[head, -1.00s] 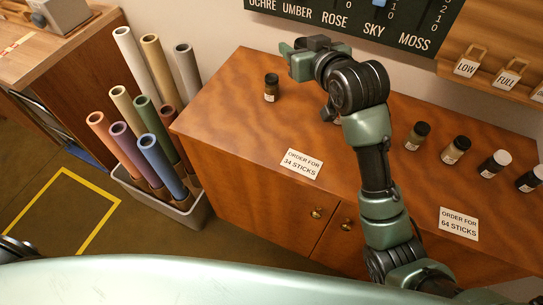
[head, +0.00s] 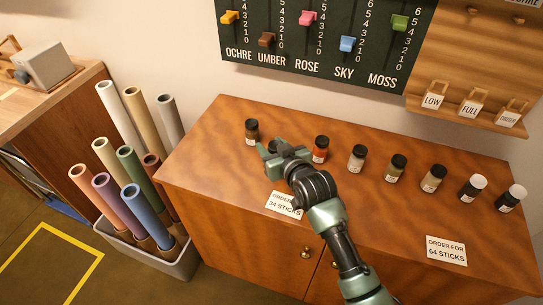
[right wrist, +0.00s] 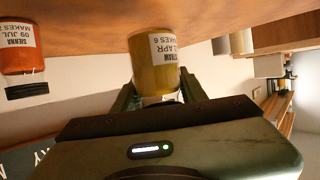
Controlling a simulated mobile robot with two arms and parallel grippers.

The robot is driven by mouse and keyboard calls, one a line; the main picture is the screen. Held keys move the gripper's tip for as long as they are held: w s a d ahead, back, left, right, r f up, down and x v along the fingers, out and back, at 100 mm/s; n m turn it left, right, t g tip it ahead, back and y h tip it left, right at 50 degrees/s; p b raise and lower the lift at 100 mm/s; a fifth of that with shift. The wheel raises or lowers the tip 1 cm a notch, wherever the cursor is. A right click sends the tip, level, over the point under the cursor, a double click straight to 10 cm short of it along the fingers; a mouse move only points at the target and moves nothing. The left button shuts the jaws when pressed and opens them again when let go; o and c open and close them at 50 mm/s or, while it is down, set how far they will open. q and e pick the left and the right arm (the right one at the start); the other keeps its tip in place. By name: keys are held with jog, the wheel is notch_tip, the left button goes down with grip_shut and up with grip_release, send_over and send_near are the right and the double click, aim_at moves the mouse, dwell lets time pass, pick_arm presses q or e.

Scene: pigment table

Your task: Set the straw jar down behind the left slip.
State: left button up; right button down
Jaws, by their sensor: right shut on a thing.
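The straw jar (right wrist: 155,62), with yellow contents and a white label, is between the fingers of my right gripper (right wrist: 158,92) in the right wrist view. The gripper is shut on it. In the head view my right gripper (head: 275,152) is low over the cabinet top, just behind the left slip (head: 280,204), which reads "ORDER FOR 34 STICKS" and is partly covered by my arm. The held jar is mostly hidden there by the gripper. The jar's base looks at or very near the wood; I cannot tell if it touches. My left gripper is out of view.
A dark-lidded jar (head: 251,132) stands just left of the gripper, and an orange-red jar (head: 320,149) just right. Several more jars continue rightward. The right slip (head: 446,251) lies near the front edge. A bin of coloured tubes (head: 150,255) stands left of the cabinet (head: 215,190).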

jog(key=shift+f, duration=2.05)
jog(key=shift+f, duration=0.15)
jog(key=c, duration=0.8)
grip_release()
jog(key=shift+r, duration=0.25)
jog(key=v, duration=1.2)
jog(key=shift+s, duration=0.1)
jog(key=shift+f, duration=0.1)
